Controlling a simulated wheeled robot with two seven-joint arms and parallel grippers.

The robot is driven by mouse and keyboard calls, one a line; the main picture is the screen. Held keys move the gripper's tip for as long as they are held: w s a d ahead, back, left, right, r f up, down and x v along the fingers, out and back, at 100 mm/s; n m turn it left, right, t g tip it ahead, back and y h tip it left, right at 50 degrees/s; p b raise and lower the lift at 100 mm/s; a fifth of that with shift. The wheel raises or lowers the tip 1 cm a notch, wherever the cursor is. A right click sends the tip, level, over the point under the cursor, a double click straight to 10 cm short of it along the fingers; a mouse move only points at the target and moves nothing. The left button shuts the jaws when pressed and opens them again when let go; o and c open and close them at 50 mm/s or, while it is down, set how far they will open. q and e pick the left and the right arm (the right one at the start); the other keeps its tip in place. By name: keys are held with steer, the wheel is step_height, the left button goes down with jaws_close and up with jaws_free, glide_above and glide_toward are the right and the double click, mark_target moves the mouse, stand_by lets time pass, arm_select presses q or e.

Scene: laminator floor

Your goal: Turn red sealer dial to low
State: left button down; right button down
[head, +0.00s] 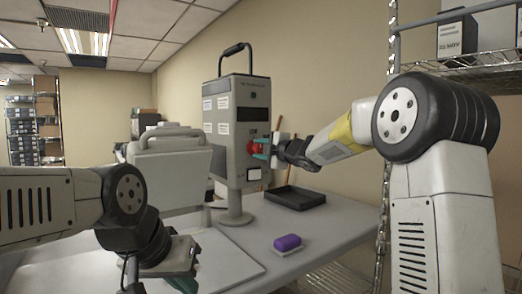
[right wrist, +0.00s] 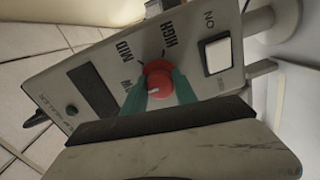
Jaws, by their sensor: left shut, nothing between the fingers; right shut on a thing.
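The sealer (head: 238,120) is a tall grey machine on a stand, with a red dial (head: 253,147) on its front. In the right wrist view the dial (right wrist: 158,80) has a short white mark. The labels HIGH and MID are readable; a third is partly hidden behind a finger, with a W showing. My right gripper (head: 264,148) is shut on the dial, with one teal finger on each side. I cannot tell exactly which label the mark faces. My left gripper (head: 186,284) is low at the front, shut and empty, partly cut off by the frame.
A white rocker switch (right wrist: 217,56) marked ON sits beside the dial. A black tray (head: 295,198) and a purple-topped block (head: 287,243) lie on the grey table (head: 335,228). A wire shelf (head: 470,62) stands at the right, close to my right arm.

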steer(key=shift+f, duration=0.25)
steer(key=c, duration=1)
jaws_free()
steer(key=shift+r, duration=0.1)
steer(key=shift+s+d+r, duration=0.1)
steer(key=shift+s+d, duration=0.1)
steer(key=shift+s, duration=0.05)
steer(key=v, duration=0.7)
steer(key=shift+s, duration=0.1)
